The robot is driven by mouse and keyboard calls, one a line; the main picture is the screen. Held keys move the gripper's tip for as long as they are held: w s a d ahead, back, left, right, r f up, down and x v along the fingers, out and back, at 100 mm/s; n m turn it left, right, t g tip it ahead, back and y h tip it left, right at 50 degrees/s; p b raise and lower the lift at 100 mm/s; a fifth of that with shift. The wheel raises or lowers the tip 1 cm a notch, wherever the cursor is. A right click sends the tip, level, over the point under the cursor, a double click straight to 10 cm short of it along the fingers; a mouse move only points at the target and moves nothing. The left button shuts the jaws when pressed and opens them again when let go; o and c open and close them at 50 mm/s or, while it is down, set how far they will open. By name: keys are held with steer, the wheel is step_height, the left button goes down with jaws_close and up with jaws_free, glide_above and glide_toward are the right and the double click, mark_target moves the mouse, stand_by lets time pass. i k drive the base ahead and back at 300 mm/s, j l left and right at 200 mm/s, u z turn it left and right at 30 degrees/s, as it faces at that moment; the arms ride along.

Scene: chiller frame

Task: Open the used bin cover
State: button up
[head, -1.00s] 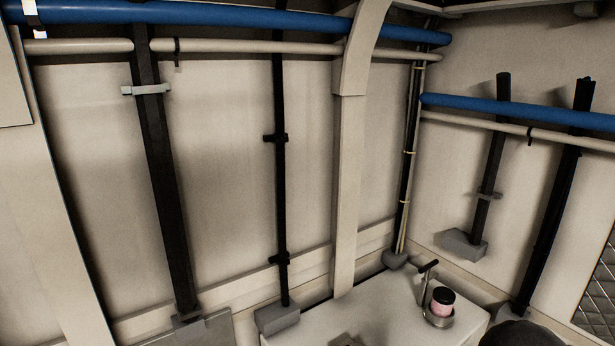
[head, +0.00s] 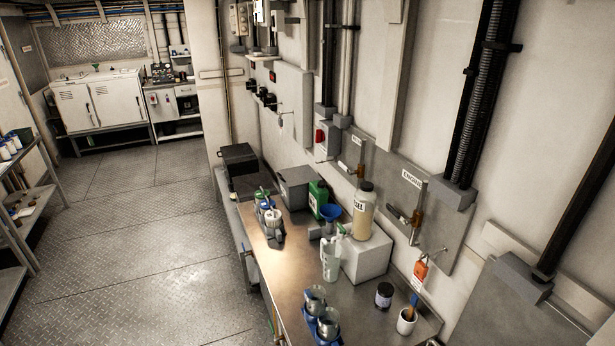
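I cannot make out a bin marked as used, so I cannot tell whether its cover is in view. A black box (head: 238,158) stands at the far end of the long bench, and a grey box (head: 295,187) sits on the bench nearer to me. I cannot tell whether either is the bin. My gripper is not in view.
The metal bench (head: 270,262) runs along the right wall, carrying a green can (head: 318,198), a labelled bottle (head: 363,211), a clear jug (head: 330,260) and a dark jar (head: 384,295). White cabinets (head: 100,100) stand at the back. The plate floor (head: 130,230) is clear.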

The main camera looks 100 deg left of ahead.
mark_target(301, 175)
steer(key=u, duration=3.3)
steer(key=i+j, duration=0.1)
steer(key=j, duration=0.3)
steer(key=i+j, duration=1.5)
steer(key=j, duration=0.15)
steer(key=i+l, duration=0.2)
steer(key=i, duration=0.25)
steer(key=i+l, duration=0.15)
steer(key=i, duration=0.3)
steer(key=i+l, duration=0.2)
steer(key=i, duration=0.25)
